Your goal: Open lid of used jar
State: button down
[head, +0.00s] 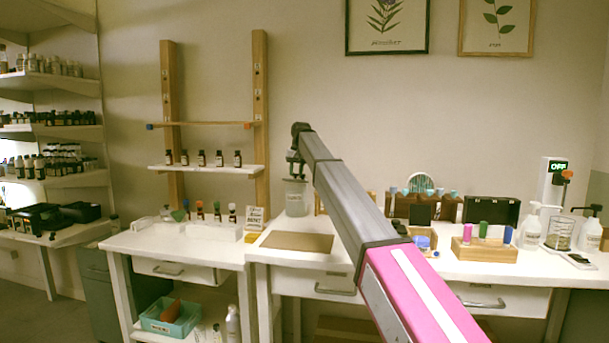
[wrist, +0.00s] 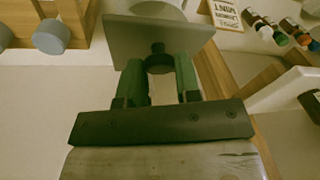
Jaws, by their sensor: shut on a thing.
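The used jar (head: 295,200) is a grey-green, translucent container with a pale label, standing at the back left of the middle worktop in the head view. My gripper (head: 296,167) is directly above it, pointing down. In the wrist view, my gripper's green fingers (wrist: 160,80) are shut on the dark knob (wrist: 158,62) of a flat grey lid (wrist: 150,36). A pale rounded shape (wrist: 158,9) shows beyond the lid.
A small printed sign (head: 254,218) and a rack of dropper bottles (head: 214,230) stand left of the jar. A brown mat (head: 297,242) lies in front with clear space on it. Wooden racks (head: 440,208) stand to the right. A bottle shelf (head: 207,168) is behind left.

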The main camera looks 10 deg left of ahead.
jog(key=shift+w+r+g, duration=0.3)
jog(key=shift+w+g, duration=0.1)
jog(key=shift+g, duration=0.3)
jog(key=c, duration=0.8)
grip_release()
jog(key=shift+s, duration=0.1)
